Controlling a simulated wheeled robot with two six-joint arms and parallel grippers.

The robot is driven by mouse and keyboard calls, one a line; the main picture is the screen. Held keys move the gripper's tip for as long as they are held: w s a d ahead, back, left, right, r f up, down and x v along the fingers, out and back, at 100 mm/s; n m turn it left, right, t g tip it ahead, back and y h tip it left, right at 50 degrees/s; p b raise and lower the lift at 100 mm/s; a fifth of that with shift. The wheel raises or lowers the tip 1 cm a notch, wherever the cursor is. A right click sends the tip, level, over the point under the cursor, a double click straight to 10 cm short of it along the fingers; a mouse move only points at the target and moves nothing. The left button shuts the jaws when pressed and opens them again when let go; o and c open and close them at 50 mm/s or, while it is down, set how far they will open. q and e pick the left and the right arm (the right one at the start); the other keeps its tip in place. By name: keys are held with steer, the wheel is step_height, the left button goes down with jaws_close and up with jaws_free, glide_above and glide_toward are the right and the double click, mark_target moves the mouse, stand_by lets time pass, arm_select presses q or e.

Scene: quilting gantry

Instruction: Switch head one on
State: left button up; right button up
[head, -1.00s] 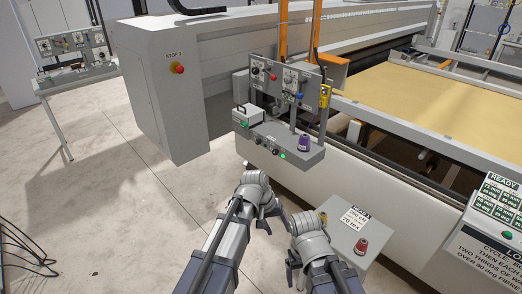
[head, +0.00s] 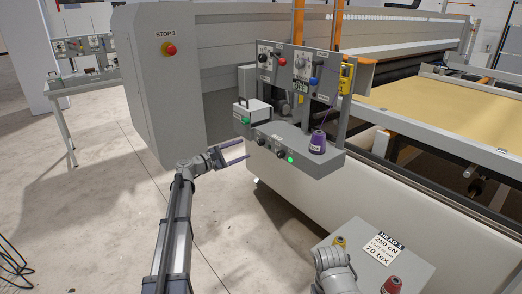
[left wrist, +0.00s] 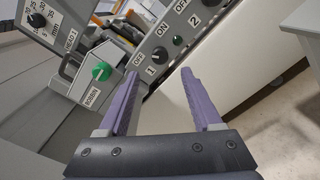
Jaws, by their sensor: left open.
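The switch panel (head: 303,150) is the grey lower box of the control stand. Its knob 1 (left wrist: 158,55) is black, with OFF and ON labels beside it; its exact setting is too small to tell. Knob 1 also shows in the head view (head: 262,141). The small green lamp (left wrist: 177,40) near it looks dark. Knob 2 (left wrist: 194,20) is farther along, and a lit green lamp (head: 290,159) is at that end. My left gripper (head: 244,149) is open and empty, its purple fingers (left wrist: 160,78) pointing at knob 1, a short way off. My right gripper is not visible.
A box with a green knob (head: 251,115) stands on the panel's left, and a purple cone (head: 318,142) on its right. A HEAD 1 box (head: 375,255) is at the lower right. Open floor lies left.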

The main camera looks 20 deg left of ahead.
mark_target(259, 143)
arm_select(q)
steer(key=shift+r, duration=0.1)
steer(key=x, duration=0.7)
steer(key=shift+w+d, duration=0.3)
jaws_close()
stand_by(0.3)
